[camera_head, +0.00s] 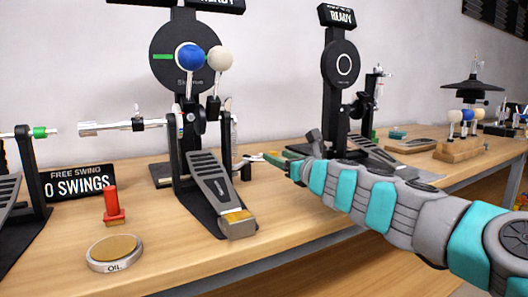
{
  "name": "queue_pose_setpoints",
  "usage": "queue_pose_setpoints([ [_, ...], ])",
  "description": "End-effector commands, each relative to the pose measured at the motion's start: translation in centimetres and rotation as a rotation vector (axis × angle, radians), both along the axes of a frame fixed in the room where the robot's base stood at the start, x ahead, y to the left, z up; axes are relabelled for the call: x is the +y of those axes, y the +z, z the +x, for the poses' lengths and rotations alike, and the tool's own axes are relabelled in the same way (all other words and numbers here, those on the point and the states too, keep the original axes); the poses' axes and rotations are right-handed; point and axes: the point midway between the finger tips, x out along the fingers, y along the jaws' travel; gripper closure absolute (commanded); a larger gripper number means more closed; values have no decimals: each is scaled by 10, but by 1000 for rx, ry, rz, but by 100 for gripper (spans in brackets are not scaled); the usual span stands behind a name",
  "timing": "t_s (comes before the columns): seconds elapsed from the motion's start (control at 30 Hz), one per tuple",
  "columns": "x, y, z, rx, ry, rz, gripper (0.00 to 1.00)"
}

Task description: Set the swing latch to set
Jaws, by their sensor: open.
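A double-beater drum pedal (210,180) stands on the bench, with a blue ball beater (190,57) and a cream ball beater (220,58) upright before a round black pad (178,55) with a green bar. A small lever-like part (243,164) sticks out at the pedal's right side; I cannot tell for sure whether it is the swing latch. My gripper (270,158) reaches in from the right, just right of this part. Its jaws are open, with green fingers pointing left. Contact cannot be made out. No set marking is readable.
A second pedal (365,145) with a READY sign (341,16) stands behind my gripper. A red part (113,207), an OIL tin (115,252) and a FREE SWING sign (78,183) are at left. A wooden beater block (459,149) is at right. Bench front is clear.

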Motion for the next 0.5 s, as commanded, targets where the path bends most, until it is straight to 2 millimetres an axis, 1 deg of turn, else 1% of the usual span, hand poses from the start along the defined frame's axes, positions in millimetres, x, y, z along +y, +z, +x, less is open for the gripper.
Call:
queue_pose_setpoints([
  [0.1,13,-3,14,3,4,-4,41],
  [0.27,26,-1,32,-1,4,-4,41],
  [0.4,33,-2,44,1,1,-4,41],
  [0.5,35,-1,49,0,0,-4,41],
])
